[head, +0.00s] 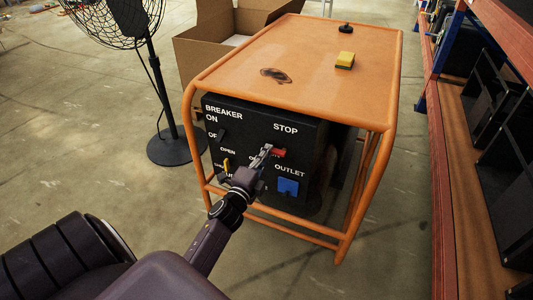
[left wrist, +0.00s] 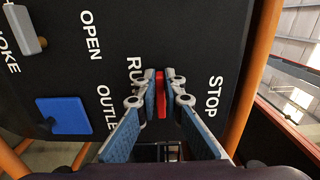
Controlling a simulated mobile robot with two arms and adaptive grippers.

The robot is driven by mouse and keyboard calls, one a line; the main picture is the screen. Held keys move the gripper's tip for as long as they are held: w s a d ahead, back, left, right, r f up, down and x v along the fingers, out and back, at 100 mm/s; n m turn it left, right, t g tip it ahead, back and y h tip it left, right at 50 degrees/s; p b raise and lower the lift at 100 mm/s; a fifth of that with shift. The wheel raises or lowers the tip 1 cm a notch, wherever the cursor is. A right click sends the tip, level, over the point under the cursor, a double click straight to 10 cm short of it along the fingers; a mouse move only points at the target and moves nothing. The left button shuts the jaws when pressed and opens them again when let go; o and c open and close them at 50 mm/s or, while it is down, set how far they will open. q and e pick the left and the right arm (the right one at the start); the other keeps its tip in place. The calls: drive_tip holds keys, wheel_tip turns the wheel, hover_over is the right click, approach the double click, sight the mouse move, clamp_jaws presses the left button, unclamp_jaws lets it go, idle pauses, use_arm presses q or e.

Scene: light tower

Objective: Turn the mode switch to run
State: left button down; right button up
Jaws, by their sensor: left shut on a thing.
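The mode switch is a small red handle (head: 279,153) on the black front panel (head: 300,135) of the generator, below the STOP label. In the left wrist view the red handle (left wrist: 160,94) stands lengthwise between the RUN and STOP labels, with RUN partly covered by a finger. I cannot tell which position it is set to. My left gripper (head: 270,152) reaches the panel from the front. In the left wrist view its two fingers (left wrist: 160,85) are closed on both sides of the red handle. My right gripper is in neither view.
A blue outlet cover (head: 288,187) sits below the switch, and a yellow lever (head: 226,166) and breaker switch (head: 221,135) to the left. The orange frame (head: 393,90) surrounds the panel. A yellow sponge (head: 345,60) lies on top. A fan (head: 177,145) stands left, shelving (head: 440,180) right.

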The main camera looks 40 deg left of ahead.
use_arm(q)
drive_tip(key=shift+f, duration=0.1)
drive_tip(key=c, duration=2)
unclamp_jaws()
drive_tip(key=shift+c, duration=0.2)
drive_tip(key=v, duration=1.2)
